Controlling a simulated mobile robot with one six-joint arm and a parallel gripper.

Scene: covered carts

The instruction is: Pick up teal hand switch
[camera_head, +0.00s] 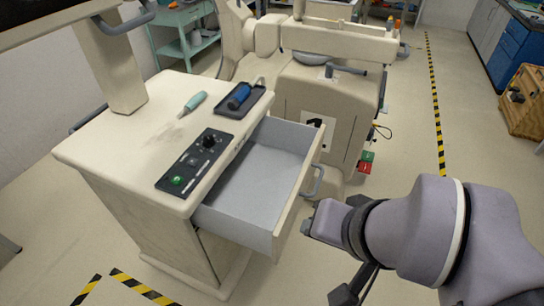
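The teal hand switch (195,102) lies on the cream top of the cart (130,140), left of a small black tray. It is slim, with a thin pale tip pointing to the lower left. My arm reaches in from the lower right, in front of the open drawer. Dark parts that look like my gripper (346,293) show at the bottom edge, well apart from the switch. The fingers are partly cut off, so their opening is unclear.
A black tray (259,92) holds a blue cylinder (239,96). A control panel (177,181) with a knob and green button sits near the cart's front edge. An empty drawer (262,168) stands pulled out. A beige machine (325,110) stands behind; open floor lies right.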

